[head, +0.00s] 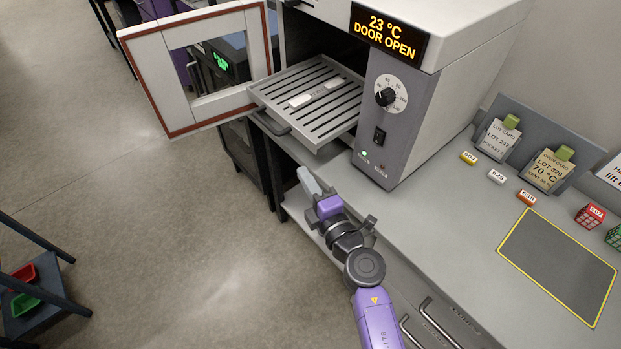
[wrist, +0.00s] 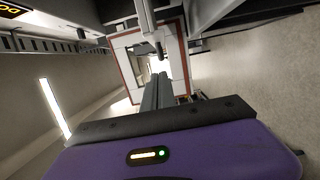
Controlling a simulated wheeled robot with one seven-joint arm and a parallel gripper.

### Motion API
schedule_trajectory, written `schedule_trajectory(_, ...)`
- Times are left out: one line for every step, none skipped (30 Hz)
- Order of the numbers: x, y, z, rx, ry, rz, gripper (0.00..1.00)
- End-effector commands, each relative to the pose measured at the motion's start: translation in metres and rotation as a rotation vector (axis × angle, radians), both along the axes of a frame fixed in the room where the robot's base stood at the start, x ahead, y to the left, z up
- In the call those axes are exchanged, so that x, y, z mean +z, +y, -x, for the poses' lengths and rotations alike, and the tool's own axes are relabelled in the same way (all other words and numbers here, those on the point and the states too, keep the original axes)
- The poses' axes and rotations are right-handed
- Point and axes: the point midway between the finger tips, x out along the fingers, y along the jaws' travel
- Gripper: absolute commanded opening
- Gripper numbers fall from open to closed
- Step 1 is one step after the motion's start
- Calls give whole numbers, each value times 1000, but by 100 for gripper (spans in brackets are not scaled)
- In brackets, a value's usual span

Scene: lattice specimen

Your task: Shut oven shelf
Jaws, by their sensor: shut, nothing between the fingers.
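The oven shelf (head: 325,112) is a grey slotted tray pulled well out of the oven (head: 400,100). Two small pale pieces (head: 300,100) lie on it. In the wrist view my shut fingers (wrist: 158,92) point toward the open door.
The oven display (head: 388,33) reads 23 °C, DOOR OPEN. On the bench to the right are lot cards (head: 548,168), small labels, a yellow-outlined mat (head: 560,265) and lattice cubes (head: 590,215). A dark stand with red and green trays (head: 35,290) is at lower left. The floor between is clear.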

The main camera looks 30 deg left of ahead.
Motion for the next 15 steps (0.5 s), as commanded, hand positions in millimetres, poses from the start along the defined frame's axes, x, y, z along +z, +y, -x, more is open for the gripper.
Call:
schedule_trajectory(-2,10,-6,4,-3,1,0)
schedule_trajectory(-2,15,-9,4,-4,2,0)
schedule_trajectory(-3,21,-14,4,-2,0,0)
schedule_trajectory(-3,25,-17,4,-2,0,0)
schedule_trajectory(-3,30,-20,5,-2,0,0)
schedule_trajectory(-3,36,-25,3,-4,0,0)
schedule_trajectory(-3,41,-28,3,-3,0,0)
schedule_trajectory(-3,44,-32,3,-2,-1,0)
schedule_trajectory(-3,51,-36,3,-2,-1,0)
schedule_trajectory(-3,55,-39,3,-2,-1,0)
schedule_trajectory(-3,57,-42,1,-2,-1,0)
schedule_trajectory(-2,50,-50,-3,0,-1,0)
schedule_trajectory(-2,48,-55,-4,0,-1,0)
schedule_trajectory(-2,46,-58,-4,1,-2,0)
schedule_trajectory(-1,44,-62,-2,1,-2,0)
